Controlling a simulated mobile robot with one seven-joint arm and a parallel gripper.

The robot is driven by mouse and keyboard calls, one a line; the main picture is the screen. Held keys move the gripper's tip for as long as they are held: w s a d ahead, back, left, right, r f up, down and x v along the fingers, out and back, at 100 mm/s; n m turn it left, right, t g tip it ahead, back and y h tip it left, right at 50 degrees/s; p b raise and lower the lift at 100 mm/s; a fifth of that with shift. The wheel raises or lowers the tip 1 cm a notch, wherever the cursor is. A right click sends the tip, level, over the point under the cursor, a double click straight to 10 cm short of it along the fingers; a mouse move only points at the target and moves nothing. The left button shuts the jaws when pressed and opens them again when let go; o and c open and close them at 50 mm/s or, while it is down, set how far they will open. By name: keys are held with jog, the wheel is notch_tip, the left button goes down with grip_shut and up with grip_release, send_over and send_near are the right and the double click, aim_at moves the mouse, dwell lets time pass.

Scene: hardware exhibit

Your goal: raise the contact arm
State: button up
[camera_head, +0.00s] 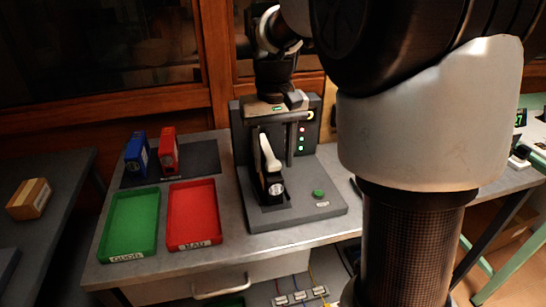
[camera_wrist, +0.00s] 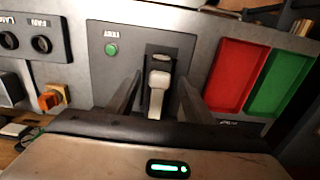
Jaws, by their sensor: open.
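The test station (camera_head: 322,205) is a dark grey block with an upright back panel, on the bench. Its contact arm has a white handle (camera_head: 269,152) above a black body with a round silver end (camera_head: 276,189). The handle tilts upward and back; it also shows in the wrist view (camera_wrist: 158,93). My gripper (camera_wrist: 160,80) is open, with one dark finger on each side of the white handle. A gap shows on both sides, so the fingers do not appear to grip it. In the head view my gripper is over the station, and its fingertips are hard to make out.
A green button (camera_head: 318,194) sits on the station base. A green tray (camera_head: 133,222) and a red tray (camera_head: 194,212) lie left of it. Blue (camera_head: 136,153) and red (camera_head: 168,152) blocks stand behind them. My arm hides the bench's right part.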

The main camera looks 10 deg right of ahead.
aim_at(268, 152)
grip_shut()
jog(key=shift+r, duration=0.2)
jog(key=r+g+p, duration=0.1)
jog(key=p, duration=0.3)
jog(key=r+g+p, duration=0.1)
jog(key=r+p, duration=0.1)
jog(key=p, duration=0.2)
jog(key=shift+w+r, duration=0.1)
jog(key=shift+w, duration=0.3)
jog(key=shift+g, duration=0.4)
jog(key=shift+w+r+p, duration=1.15)
jog(key=shift+w+p, duration=1.35)
jog(key=shift+p, duration=0.85)
jog(key=shift+w+r+p, duration=1.2)
jog(key=shift+w+p, duration=1.25)
jog(key=shift+p, duration=0.95)
jog(key=shift+w+r+p, duration=1.15)
jog(key=shift+w+p, duration=1.35)
jog(key=shift+p, duration=0.85)
